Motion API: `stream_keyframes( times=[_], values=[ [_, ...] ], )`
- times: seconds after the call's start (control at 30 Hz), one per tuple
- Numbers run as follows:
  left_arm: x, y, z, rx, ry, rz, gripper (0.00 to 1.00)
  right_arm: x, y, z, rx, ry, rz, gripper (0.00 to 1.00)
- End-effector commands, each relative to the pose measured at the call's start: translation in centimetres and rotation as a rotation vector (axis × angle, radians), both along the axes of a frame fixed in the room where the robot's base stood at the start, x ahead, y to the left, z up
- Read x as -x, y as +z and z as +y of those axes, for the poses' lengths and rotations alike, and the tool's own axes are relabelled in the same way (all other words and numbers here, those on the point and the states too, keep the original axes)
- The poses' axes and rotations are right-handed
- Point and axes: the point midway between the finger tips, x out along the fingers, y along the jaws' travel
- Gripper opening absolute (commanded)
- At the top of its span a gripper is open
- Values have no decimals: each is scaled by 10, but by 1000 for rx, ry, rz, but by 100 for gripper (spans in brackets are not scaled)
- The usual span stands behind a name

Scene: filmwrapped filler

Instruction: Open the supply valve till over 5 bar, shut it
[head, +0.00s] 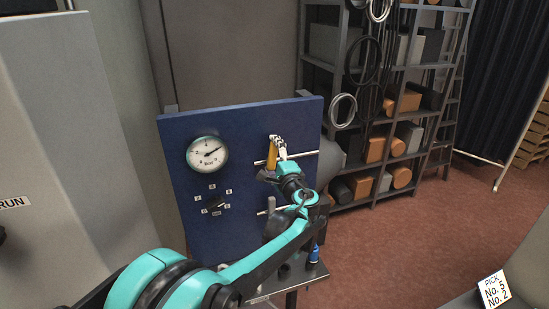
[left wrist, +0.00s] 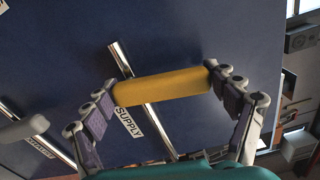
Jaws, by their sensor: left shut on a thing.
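The yellow supply valve handle (head: 271,156) stands upright on the blue panel (head: 240,120), across a horizontal metal pipe. My left gripper (head: 279,147) is at it. In the left wrist view the handle (left wrist: 160,88) lies between the two fingers of my left gripper (left wrist: 162,80), which are shut on its ends. A SUPPLY label (left wrist: 130,122) sits below it, beside the pipe. The round pressure gauge (head: 208,154) is at the panel's upper left; its needle points to the upper right, and its numbers are too small to read surely. My right gripper is not in view.
A black rotary selector (head: 217,203) with small labels sits below the gauge. A second valve with a grey handle (left wrist: 22,130) is beside the supply valve. A blue bottle-like item (head: 314,253) is at the panel's lower right. Shelves (head: 385,110) stand behind; red floor lies open at right.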

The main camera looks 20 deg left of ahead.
Motion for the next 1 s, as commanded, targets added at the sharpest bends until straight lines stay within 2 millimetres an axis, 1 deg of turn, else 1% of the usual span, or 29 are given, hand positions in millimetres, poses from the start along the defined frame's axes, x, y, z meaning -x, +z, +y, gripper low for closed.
stream_keyframes(
  times=[0.3, 0.87, 0.9, 0.93, 1.0],
  values=[
    [3, 0, 4, 110, 1, -75, 34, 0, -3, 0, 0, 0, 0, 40],
    [3, 0, 5, 139, 1, -94, 34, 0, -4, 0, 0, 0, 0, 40],
    [3, 0, 5, 140, 1, -93, 91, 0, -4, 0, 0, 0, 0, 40],
    [3, 0, 5, 138, 1, -94, 99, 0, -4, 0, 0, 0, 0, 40],
    [3, 0, 5, 138, 1, -93, 100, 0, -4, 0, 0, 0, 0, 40]
  ],
)
